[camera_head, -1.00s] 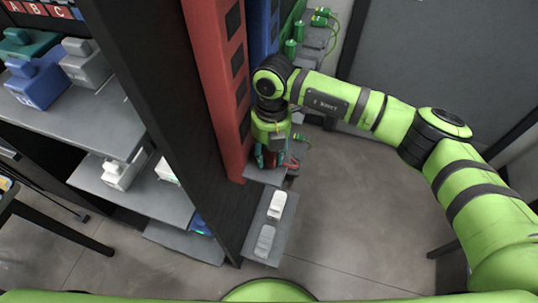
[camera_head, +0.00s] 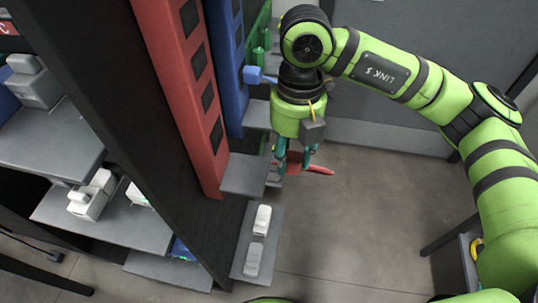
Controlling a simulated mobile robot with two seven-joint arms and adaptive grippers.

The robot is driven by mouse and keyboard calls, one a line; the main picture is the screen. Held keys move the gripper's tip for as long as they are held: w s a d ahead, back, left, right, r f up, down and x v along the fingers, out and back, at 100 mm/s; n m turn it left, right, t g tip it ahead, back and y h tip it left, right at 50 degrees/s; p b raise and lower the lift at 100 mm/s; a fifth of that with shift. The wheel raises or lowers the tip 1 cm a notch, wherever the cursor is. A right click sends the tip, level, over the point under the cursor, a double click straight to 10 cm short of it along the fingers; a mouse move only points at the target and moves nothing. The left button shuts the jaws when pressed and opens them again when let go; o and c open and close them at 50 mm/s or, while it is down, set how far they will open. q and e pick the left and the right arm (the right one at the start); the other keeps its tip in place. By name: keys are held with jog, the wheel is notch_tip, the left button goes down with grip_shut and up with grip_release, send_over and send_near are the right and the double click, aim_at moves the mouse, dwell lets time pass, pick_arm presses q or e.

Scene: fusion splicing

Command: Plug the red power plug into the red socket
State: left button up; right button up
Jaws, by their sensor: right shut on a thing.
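The red power strip (camera_head: 175,75) stands upright on the dark cabinet's side, with several dark square sockets along its face. My right gripper (camera_head: 293,165) points down to the right of the strip's lower end, shut on the red power plug (camera_head: 294,157). A red tip (camera_head: 320,170) sticks out to the right of the fingers. Plug and strip are apart, with a grey shelf between them in the picture. The fingers hide part of the plug, and its prongs cannot be made out. My left gripper is not in view.
A blue strip (camera_head: 226,55) stands beyond the red one, with a blue plug (camera_head: 258,76) near it. A small grey shelf (camera_head: 243,175) juts out below the strips. A lower shelf holds white blocks (camera_head: 262,218). Open floor (camera_head: 350,225) lies to the right.

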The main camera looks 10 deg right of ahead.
jog(key=shift+s+d+r, duration=0.35)
jog(key=shift+d, duration=0.1)
jog(key=shift+d+f+n, duration=0.1)
jog(key=shift+f+n, duration=0.45)
jog(key=shift+n, duration=0.15)
jog(key=s+d+f+m+t, duration=0.1)
jog(key=d+f+m, duration=0.3)
jog(key=f+m, duration=0.5)
jog(key=s+d+f+m+t, duration=0.1)
jog(key=d+f+m, duration=0.3)
jog(key=f+m, duration=0.6)
jog(key=s+m, duration=0.1)
jog(key=m, duration=1.3)
jog(key=shift+d+f+m+t, duration=0.25)
jog(key=shift+d+m+t, duration=0.1)
jog(key=shift+m+t, duration=0.05)
